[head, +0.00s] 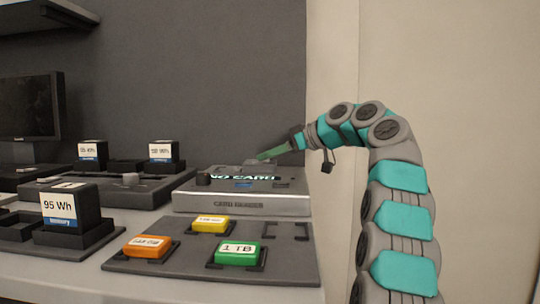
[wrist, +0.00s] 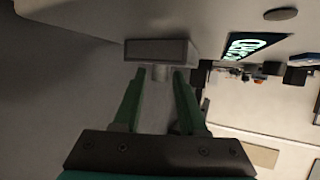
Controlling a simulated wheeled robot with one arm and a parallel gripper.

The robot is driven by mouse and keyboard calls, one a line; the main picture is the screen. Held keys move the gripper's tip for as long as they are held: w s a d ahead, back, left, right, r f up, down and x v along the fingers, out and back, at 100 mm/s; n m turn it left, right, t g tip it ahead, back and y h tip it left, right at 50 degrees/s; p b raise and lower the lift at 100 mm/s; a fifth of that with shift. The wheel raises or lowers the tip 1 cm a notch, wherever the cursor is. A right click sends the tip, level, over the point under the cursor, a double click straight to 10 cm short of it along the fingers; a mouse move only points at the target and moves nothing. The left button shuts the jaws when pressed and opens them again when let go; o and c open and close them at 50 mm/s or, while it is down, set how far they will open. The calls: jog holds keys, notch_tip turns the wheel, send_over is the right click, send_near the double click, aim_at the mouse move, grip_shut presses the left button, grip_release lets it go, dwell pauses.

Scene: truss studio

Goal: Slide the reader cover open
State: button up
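The card reader (head: 240,203) is a grey box at the back of the table, with "CARD READER" on its front and a lit "NO CARD" display, partly hidden. The display also shows in the wrist view (wrist: 245,46). My gripper (head: 263,156) reaches in from the right over the reader's top.
A dark tray (head: 150,268) in front holds orange (head: 147,247), yellow (head: 211,224) and green (head: 238,253) cards, plus an empty slot (head: 286,231). Battery blocks (head: 70,210) and a monitor (head: 30,108) stand left. A dark wall (head: 200,80) rises behind the reader.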

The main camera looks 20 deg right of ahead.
jog(key=shift+o, duration=1.1)
jog(key=p+v, duration=0.1)
jog(key=v, duration=0.6)
jog(key=shift+s+d+r, duration=0.1)
jog(key=shift+r, duration=0.05)
jog(key=shift+s+d, duration=0.1)
jog(key=shift+s, duration=0.1)
